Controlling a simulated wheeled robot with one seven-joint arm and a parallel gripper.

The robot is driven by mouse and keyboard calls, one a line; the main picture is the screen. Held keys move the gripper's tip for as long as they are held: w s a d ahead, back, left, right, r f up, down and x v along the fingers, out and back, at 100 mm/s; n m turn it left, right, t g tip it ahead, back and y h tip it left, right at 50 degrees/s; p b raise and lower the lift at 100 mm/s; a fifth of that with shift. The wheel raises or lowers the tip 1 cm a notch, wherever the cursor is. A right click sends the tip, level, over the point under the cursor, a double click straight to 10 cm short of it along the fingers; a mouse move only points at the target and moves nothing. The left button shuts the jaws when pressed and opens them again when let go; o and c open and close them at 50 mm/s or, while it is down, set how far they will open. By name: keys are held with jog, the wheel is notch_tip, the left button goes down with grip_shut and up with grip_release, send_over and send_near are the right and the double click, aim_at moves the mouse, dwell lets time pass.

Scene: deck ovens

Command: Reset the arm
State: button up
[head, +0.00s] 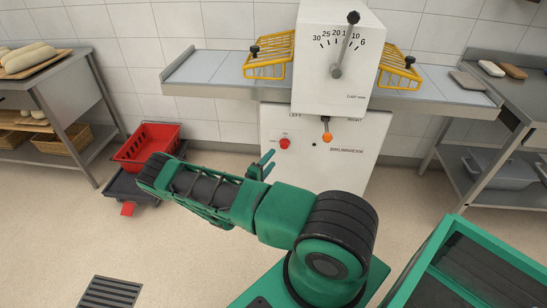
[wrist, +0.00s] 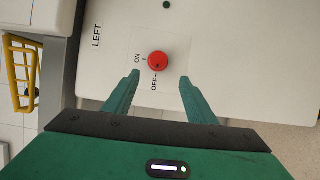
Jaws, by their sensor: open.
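My gripper (head: 268,163) is at the end of my green arm, which is folded in front of the lower white panel (head: 350,155) in the head view. In the wrist view my gripper (wrist: 160,78) is open, with its two green fingers apart and nothing between them. The red knob (wrist: 157,61) on the panel shows just beyond the fingertips, between the ON and OFF marks. The knob (head: 284,143) also shows in the head view, just above and right of the fingers. I cannot tell whether the fingers touch the panel.
Above the panel is a white dial box (head: 315,85) with a black-knobbed lever. An orange-tipped lever (head: 327,137) is right of the red knob. Yellow racks (head: 268,52) flank the box. A red basket (head: 148,146) is at left, a green-framed unit (head: 432,250) at lower right.

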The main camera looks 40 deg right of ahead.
jog(key=shift+s+a, duration=0.1)
jog(key=shift+a, duration=0.25)
jog(key=shift+r, duration=0.1)
dwell(0.3)
jog(key=s+r+m+g+y, duration=0.45)
jog(key=s+r, duration=0.25)
jog(key=r, duration=0.4)
jog(key=s+r+m+g+y, duration=0.4)
jog(key=s+r+m+g, duration=0.15)
jog(key=r, duration=0.45)
jog(key=s+a+r+t+y, duration=0.2)
jog(key=s+a+r+y, duration=0.2)
jog(key=s+a+r, duration=0.4)
jog(key=s+a+r+t+y, duration=0.2)
jog(key=s+a+r+y, duration=0.3)
jog(key=s, duration=0.9)
jog(key=a+r, duration=0.3)
jog(key=a, duration=0.2)
jog(key=shift+a+r, duration=0.3)
jog(key=shift+r, duration=0.05)
